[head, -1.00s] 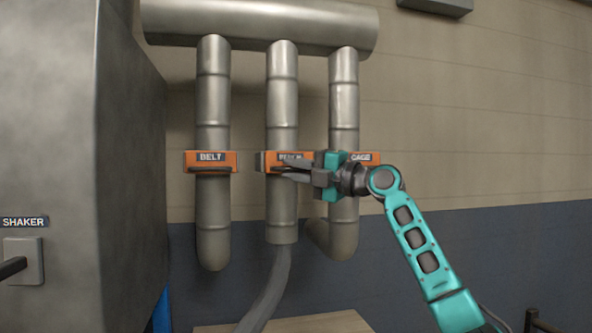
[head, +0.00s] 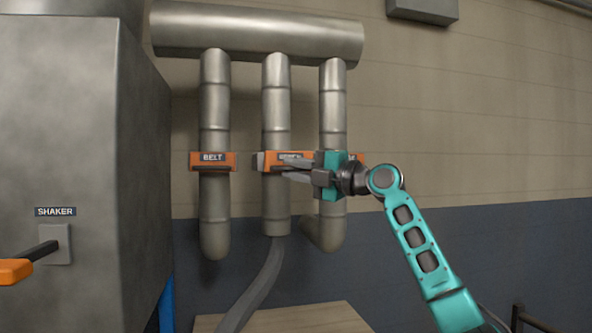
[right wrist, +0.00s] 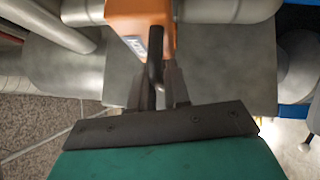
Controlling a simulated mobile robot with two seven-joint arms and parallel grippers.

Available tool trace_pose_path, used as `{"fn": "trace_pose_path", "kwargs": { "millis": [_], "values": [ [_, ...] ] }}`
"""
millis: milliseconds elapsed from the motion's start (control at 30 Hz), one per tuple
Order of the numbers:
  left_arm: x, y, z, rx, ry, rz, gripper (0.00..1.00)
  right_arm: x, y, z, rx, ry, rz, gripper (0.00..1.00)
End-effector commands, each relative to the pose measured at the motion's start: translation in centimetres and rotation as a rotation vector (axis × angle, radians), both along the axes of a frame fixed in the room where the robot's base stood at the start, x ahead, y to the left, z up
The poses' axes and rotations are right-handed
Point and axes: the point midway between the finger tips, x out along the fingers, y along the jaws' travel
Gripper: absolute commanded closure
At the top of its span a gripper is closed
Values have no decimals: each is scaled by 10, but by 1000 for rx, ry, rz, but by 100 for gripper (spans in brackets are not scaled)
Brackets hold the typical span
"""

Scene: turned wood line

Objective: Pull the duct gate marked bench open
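The bench gate (head: 275,168) is an orange housing on the middle duct, its label partly hidden by my right gripper in the head view. A grey piece (head: 257,161) shows at its left end. My right gripper (head: 286,171) reaches in from the right, its fingers in front of the housing. In the right wrist view the orange housing (right wrist: 136,15) is ahead, and a dark handle (right wrist: 155,68) stands between the fingers (right wrist: 158,88), which look closed on it. My left gripper is not in view.
The belt gate (head: 228,158) is to the left and the cage gate (head: 355,157) is mostly behind my gripper. A grey cabinet marked shaker, with an orange-tipped lever (head: 15,271), stands at left. A grey hose (head: 258,288) hangs below the middle duct.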

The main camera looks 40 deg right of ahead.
Motion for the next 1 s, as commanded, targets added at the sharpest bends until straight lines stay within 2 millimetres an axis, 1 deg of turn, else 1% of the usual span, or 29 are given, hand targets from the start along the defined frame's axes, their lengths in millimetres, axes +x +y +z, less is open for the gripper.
{"fn": "trace_pose_path", "kwargs": {
  "millis": [133, 367, 400, 600, 867, 1000],
  "values": [
    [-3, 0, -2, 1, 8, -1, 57, 0, 1, -1, 0, 2, 3, 100],
    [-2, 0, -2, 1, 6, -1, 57, 0, 2, -2, -3, 5, 6, 100],
    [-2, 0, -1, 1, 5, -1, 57, 0, 2, -2, -3, 6, 7, 82],
    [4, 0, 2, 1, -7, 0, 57, 0, 1, -1, -1, 2, 4, 64],
    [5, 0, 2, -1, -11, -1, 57, -1, 0, 0, 0, 0, 1, 64],
    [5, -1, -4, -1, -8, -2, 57, -13, -4, -5, -1, 0, 0, 64]
  ]
}}
